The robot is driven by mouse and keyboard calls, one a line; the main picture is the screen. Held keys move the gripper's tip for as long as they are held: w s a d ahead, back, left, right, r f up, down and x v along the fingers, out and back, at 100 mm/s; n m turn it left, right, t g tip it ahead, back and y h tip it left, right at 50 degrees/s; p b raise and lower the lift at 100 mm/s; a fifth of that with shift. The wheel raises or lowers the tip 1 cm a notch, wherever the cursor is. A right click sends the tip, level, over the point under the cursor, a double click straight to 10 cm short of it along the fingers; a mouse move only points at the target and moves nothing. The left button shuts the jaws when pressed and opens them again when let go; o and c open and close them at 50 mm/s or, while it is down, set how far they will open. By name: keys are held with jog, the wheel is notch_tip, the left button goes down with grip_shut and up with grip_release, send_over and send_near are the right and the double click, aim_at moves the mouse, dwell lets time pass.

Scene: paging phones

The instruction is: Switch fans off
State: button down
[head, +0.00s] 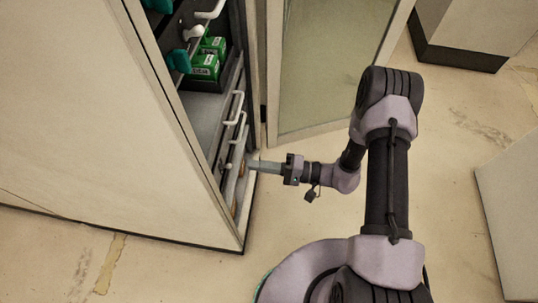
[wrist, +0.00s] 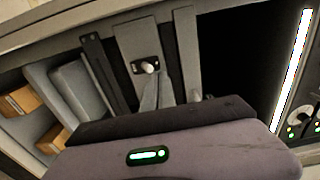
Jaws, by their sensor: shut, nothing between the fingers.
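A narrow grey panel with a small silver knob (wrist: 148,66), perhaps a switch, is in the upper middle of the wrist view. No fan can be made out in either view. My gripper (head: 250,166) is shut and empty. It points left into the lower part of the open cabinet in the head view. In the wrist view, the closed fingertips of my gripper (wrist: 155,88) are just below the knob. I cannot tell whether they touch it. No label on the knob can be read.
The tall cabinet (head: 95,110) stands at the left, with white handles (head: 233,106) and green boxes (head: 205,66) inside. Its glazed door (head: 330,65) is swung open behind my arm. Another cabinet panel (head: 510,210) stands at the right. Bare floor (head: 275,215) lies between.

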jog(key=a, duration=0.7)
jog(key=shift+w+a, duration=0.2)
jog(key=shift+f+b, duration=0.2)
jog(key=shift+b, duration=0.25)
jog(key=shift+f+b, duration=0.55)
jog(key=shift+f, duration=0.05)
jog(key=shift+r, duration=0.1)
jog(key=shift+r+p, duration=0.4)
jog(key=shift+r, duration=0.2)
jog(key=b, duration=0.1)
send_near(230, 164)
jog(key=shift+a+r, duration=0.5)
jog(key=shift+a, duration=0.05)
